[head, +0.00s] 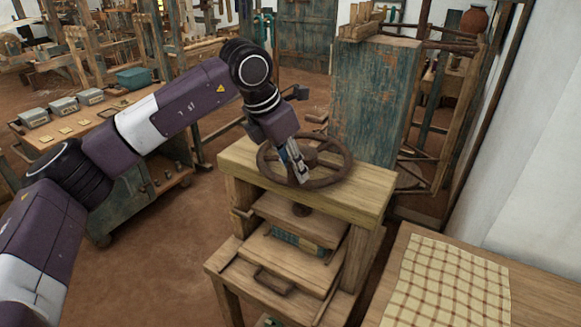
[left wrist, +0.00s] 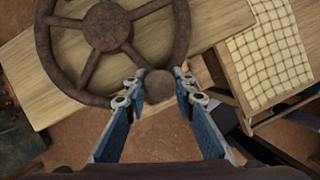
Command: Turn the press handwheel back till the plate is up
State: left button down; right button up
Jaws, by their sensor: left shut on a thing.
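The rusty brown press handwheel (head: 336,154) lies flat on top of the wooden press (head: 365,188) in the head view. It also shows in the left wrist view (left wrist: 109,27). My left gripper (head: 303,176) is at the near rim of the wheel. In the left wrist view its two blue fingers (left wrist: 158,83) are shut on a round brown knob (left wrist: 158,88) at the rim. The press plate (head: 300,217) is a wooden board below the top beam, with a screw end above it. Blue-green material (head: 298,243) shows just under the plate. My right gripper is not in view.
A table with a checked cloth (head: 445,284) stands at the right, close to the press. A tall blue-grey cabinet (head: 372,100) stands behind the press. A workbench with grey boxes (head: 63,105) is at the left. Bare floor lies left of the press.

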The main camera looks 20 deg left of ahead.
pick_arm(q)
jog(key=shift+d, duration=0.1)
jog(key=c, duration=1.6)
grip_release()
jog(key=shift+d, duration=0.1)
jog(key=shift+r, duration=0.1)
jog(key=shift+a+r, duration=0.2)
jog(key=shift+r, duration=0.1)
jog(key=v, duration=1.1)
jog(key=shift+s, duration=0.15)
